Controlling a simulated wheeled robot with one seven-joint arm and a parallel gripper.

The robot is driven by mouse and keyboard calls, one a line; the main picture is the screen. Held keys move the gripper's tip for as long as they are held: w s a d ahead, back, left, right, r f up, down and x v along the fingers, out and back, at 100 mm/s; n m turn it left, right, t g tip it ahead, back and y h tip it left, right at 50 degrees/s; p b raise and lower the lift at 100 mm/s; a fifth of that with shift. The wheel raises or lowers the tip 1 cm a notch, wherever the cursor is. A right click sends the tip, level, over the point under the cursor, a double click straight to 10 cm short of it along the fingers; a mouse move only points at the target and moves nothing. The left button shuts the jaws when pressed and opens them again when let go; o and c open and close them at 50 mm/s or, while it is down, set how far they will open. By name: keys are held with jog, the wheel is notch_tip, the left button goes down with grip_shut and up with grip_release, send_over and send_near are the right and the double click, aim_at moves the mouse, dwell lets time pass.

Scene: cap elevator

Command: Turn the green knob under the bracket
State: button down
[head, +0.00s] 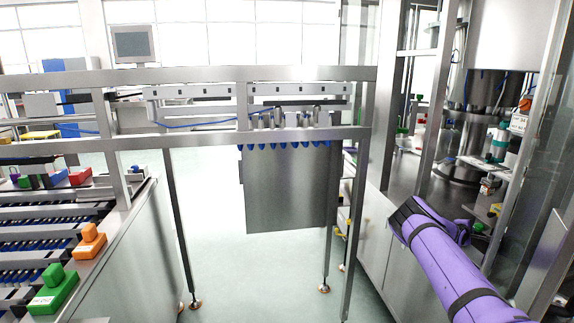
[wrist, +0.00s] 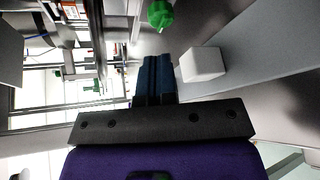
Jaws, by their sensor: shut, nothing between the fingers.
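A green knob (wrist: 160,14) with a lobed shape is at the top middle of the wrist view. It lies just beyond the tips of my gripper (wrist: 156,62). The blue fingers are together with nothing between them, and a small gap shows between them and the knob. In the head view my purple arm reaches into the machine at the right, and my gripper is hidden there. A small green spot (head: 478,227) shows past the arm; I cannot tell whether it is the same knob. The bracket cannot be clearly made out.
A white block (wrist: 202,64) is close to the right of my fingers in the wrist view, beside a grey metal beam (wrist: 255,55). In the head view, a steel post (head: 437,110) stands left of the machine opening. A conveyor (head: 50,220) is at the left.

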aim_at(479, 227)
jog(key=shift+w+d+f+n, duration=0.1)
jog(key=shift+d+f+n, duration=0.15)
jog(key=shift+f, duration=0.4)
jog(key=shift+d+f+n, duration=0.2)
jog(key=shift+f+n, duration=0.05)
jog(key=shift+f, duration=0.35)
jog(key=shift+w+d, duration=0.15)
jog(key=shift+d, duration=1.55)
jog(key=shift+w+d, duration=0.1)
jog(key=shift+d, duration=1.6)
jog(key=shift+d+r, duration=0.1)
jog(key=shift+r, duration=0.05)
